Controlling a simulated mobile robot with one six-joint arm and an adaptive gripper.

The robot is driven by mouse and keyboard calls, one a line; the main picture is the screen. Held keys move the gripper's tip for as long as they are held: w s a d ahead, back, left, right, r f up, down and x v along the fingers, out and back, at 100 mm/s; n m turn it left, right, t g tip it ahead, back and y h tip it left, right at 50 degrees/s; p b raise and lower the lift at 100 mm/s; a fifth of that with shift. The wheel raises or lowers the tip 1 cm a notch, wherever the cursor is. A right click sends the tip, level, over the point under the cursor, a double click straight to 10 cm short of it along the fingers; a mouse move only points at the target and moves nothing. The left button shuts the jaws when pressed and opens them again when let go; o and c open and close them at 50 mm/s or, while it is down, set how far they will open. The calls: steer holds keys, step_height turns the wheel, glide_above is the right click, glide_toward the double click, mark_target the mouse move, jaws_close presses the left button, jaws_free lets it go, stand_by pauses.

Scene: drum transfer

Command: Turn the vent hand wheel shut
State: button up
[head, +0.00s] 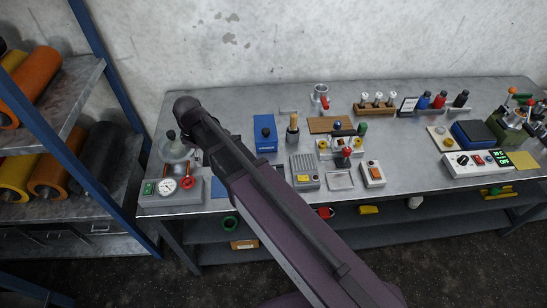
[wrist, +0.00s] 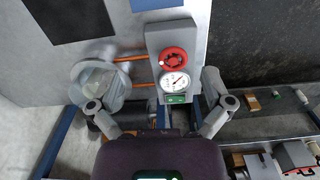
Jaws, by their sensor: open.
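The vent hand wheel (head: 187,182) is a small red wheel on a grey panel box at the left end of the bench. In the wrist view the red wheel (wrist: 173,62) sits above a round white gauge (wrist: 174,84), with a pale knob on its left rim. The gauge also shows in the head view (head: 167,185). A glass vessel (wrist: 97,82) stands beside the panel. My gripper (wrist: 157,112) is open and empty, its two fingers spread to either side below the wheel and gauge, not touching the wheel. In the head view my arm hides most of the gripper.
A shelf rack (head: 85,90) with coloured rolls stands close on the left. A green display (wrist: 176,99) lies below the gauge.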

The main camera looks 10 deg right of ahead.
steer(key=s+d+f+m+b, duration=0.1)
steer(key=d+m, duration=0.5)
steer(key=d, duration=0.5)
steer(key=s+d+f+m+b, duration=0.1)
steer(key=d+m, duration=0.5)
steer(key=d, duration=0.6)
steer(key=shift+s+f, duration=0.25)
steer(key=shift+s, duration=0.55)
steer(key=s+d+m+b, duration=0.1)
steer(key=s+d+m, duration=0.2)
steer(key=d, duration=0.3)
steer(key=shift+f+m, duration=0.4)
steer(key=shift+m, duration=0.2)
steer(key=shift+a, duration=0.15)
